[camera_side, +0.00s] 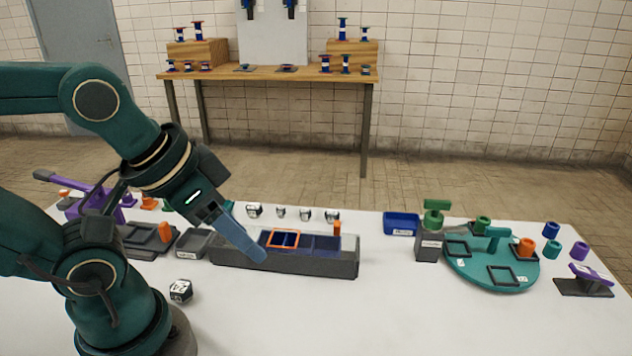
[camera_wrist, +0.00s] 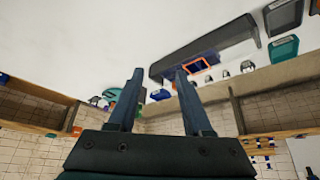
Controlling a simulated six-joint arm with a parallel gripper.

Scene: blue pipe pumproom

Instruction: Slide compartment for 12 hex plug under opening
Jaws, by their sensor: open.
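A long dark grey trough (camera_side: 310,265) lies on the white table in the side view, with a row of blue compartments (camera_side: 322,243) inside. An orange frame (camera_side: 283,247), the likely opening, surrounds part of the row left of its middle. An orange post (camera_side: 337,228) stands at the row's right end. My gripper (camera_side: 262,257) is open at the trough's front left; contact cannot be told. In the wrist view its fingers (camera_wrist: 159,72) are apart with nothing between them, and the trough (camera_wrist: 225,42) and orange frame (camera_wrist: 197,68) show beyond. Compartment labels are not readable.
Several hex plugs (camera_side: 305,214) stand behind the trough; their numbers are too small to read. One plug marked 24 (camera_side: 181,290) lies front left. A blue bin (camera_side: 401,223) and teal turntable (camera_side: 490,265) are to the right.

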